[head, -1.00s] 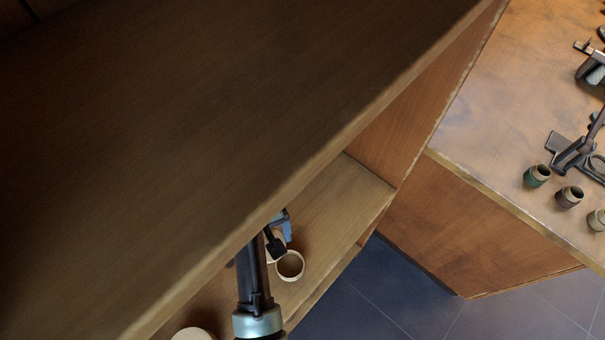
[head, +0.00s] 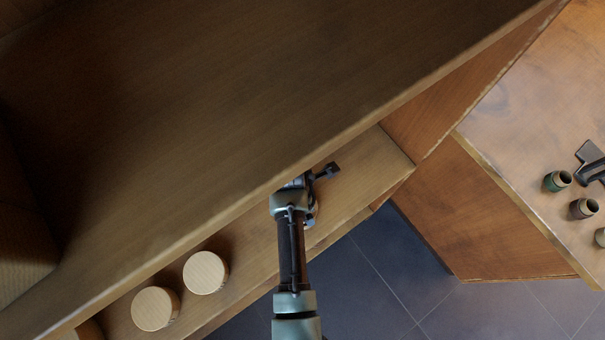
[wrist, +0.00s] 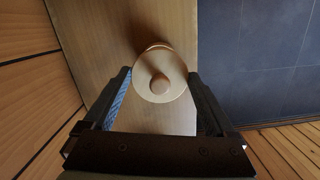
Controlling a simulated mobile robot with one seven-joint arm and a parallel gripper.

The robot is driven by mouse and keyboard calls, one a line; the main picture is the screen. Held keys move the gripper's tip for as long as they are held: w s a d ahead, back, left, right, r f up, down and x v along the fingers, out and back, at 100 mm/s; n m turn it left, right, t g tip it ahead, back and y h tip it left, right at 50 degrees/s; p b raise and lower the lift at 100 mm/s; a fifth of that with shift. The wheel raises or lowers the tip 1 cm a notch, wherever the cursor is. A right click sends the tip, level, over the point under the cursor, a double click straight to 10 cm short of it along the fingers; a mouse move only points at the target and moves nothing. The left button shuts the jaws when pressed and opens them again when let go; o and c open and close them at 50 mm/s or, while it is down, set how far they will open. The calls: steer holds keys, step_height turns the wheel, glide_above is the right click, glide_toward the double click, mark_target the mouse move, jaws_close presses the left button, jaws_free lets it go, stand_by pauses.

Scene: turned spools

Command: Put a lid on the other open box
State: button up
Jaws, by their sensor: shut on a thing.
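A round pale wooden lid with a knob (wrist: 161,88) sits between the two fingers of my gripper (wrist: 160,78) in the wrist view. My gripper is shut on it. Behind the lid a round pale edge (wrist: 156,46) shows, perhaps a box; I cannot tell whether the lid touches it. In the head view my gripper (head: 318,190) is over the lower shelf, partly under the upper board's edge, and its arm hides the lid. Two round boxes with pale flat tops (head: 205,272) (head: 155,308) stand on the shelf to the left. No open box shows clearly now.
The upper board (head: 250,120) overhangs the lower shelf (head: 372,165) and hides its back. At the right a wooden table (head: 520,120) carries small dark pots (head: 583,208) and a dark tool (head: 592,165). Dark tiled floor (head: 390,270) lies between.

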steer(key=shift+f+b, duration=2.35)
steer(key=shift+b, duration=0.6)
steer(key=shift+f, duration=0.15)
steer(key=shift+f+p, duration=0.25)
steer(key=shift+p, duration=0.3)
steer(key=o, duration=1)
steer(key=shift+r+p, duration=0.75)
steer(key=shift+p, duration=0.25)
